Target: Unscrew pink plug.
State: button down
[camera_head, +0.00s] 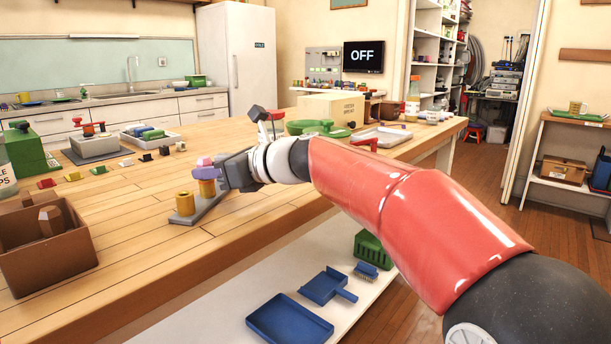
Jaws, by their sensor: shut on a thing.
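The pink plug (206,171), pink on top and more purple below, sits upright over a brass-coloured post on a grey base plate (202,214) near the table's front edge. A second brass-coloured post (185,203) stands to its left with no plug on it. My gripper (216,170) comes in from the right and is shut on the pink plug at its side. The fingertips are small and partly hidden, so the exact contact does not show. I cannot tell how far the plug is threaded in.
A brown box (48,268) with brown blocks stands at the front left. Several small coloured pieces lie behind it, near a green box (24,150). A green pan-like object (318,128) and a grey tray (381,137) lie further back. Bare wood (130,210) lies left of the base plate.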

jog(key=shift+w+n+g, duration=0.2)
jog(key=shift+n+g, duration=0.3)
jog(key=shift+g, duration=0.2)
jog(key=shift+s, duration=0.15)
jog(key=shift+r, duration=1.1)
jog(key=shift+r, duration=1.9)
